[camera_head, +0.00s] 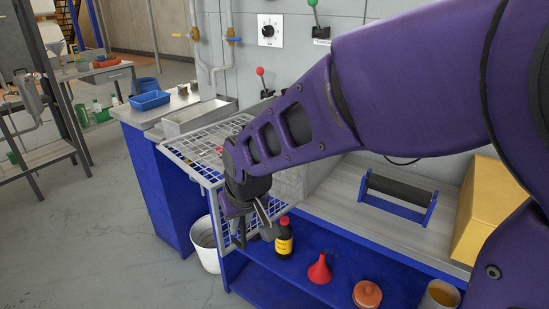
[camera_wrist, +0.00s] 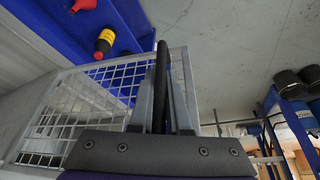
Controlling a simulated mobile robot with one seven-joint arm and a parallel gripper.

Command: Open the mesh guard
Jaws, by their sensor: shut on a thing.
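The mesh guard (camera_head: 196,148) is a pale wire grid in a light frame at the left end of the blue-framed machine. In the wrist view the mesh (camera_wrist: 105,88) fills the left and middle, beside my fingers. My gripper (camera_head: 259,220) is at the guard's near edge, pointing down. In the wrist view my gripper (camera_wrist: 163,70) is shut on a dark upright bar, which looks like the guard's handle. My wrist and forearm hide part of the guard in the head view, so how far it stands open is hard to tell.
A dark bottle with a yellow label (camera_head: 284,238), a red funnel (camera_head: 319,270) and a brown pot (camera_head: 367,294) stand on the blue lower shelf. A white bucket (camera_head: 205,246) is on the floor beside the machine. The floor (camera_head: 95,240) at left is clear.

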